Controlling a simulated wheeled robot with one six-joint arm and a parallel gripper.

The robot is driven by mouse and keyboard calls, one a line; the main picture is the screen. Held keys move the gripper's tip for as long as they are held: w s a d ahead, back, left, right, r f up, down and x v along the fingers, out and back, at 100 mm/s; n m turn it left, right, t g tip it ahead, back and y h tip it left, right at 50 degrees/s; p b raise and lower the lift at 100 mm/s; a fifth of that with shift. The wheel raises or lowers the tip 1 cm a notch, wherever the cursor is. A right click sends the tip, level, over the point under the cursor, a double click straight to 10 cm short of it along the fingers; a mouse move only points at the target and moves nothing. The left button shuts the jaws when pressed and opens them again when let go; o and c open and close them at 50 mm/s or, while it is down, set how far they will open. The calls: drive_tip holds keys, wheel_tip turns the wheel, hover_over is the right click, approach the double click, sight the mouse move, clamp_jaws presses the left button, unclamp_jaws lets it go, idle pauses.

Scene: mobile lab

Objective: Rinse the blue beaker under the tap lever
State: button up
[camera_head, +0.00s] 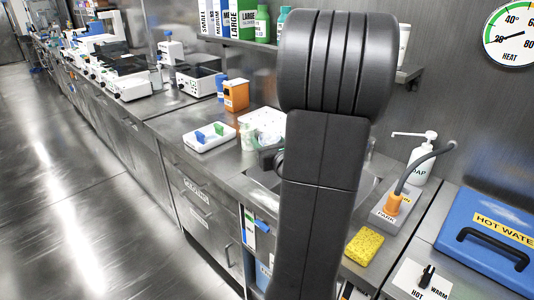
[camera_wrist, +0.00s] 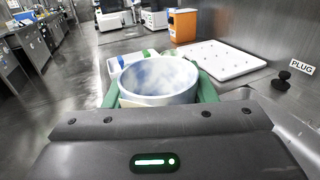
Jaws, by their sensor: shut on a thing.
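My gripper (camera_wrist: 158,92) is shut on a round, open-topped beaker (camera_wrist: 158,78), its green fingers on either side. The beaker is pale, with blue and whitish patches inside, and it is upright or nearly so. My arm covers much of the sink there. I cannot make out the tap lever in either view, and no running water shows.
A white pegboard (camera_wrist: 200,58) and a white tray (camera_head: 210,136) lie beyond the sink, near an orange box (camera_head: 236,95). A yellow sponge (camera_head: 363,246), soap bottle (camera_head: 422,160), orange nozzle (camera_head: 393,203) and hot/warm switch (camera_head: 427,276) are at right.

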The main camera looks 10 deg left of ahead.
drive_tip(key=shift+w+d, duration=0.25)
drive_tip(key=shift+d, duration=0.2)
drive_tip(key=w+d+f+p, duration=0.1)
drive_tip(key=w+d+f, duration=0.1)
drive_tip(key=w+d, duration=0.5)
drive_tip(key=shift+d+f+p, duration=0.4)
drive_tip(key=shift+d, duration=1.4)
drive_tip(key=shift+d, duration=0.1)
drive_tip(key=shift+s+d, duration=0.25)
drive_tip(key=shift+s, duration=0.2)
drive_tip(key=shift+w+a, duration=0.1)
drive_tip(key=shift+w, duration=0.05)
drive_tip(key=shift+w+a, duration=0.25)
drive_tip(key=shift+w, duration=0.1)
drive_tip(key=shift+b, duration=0.3)
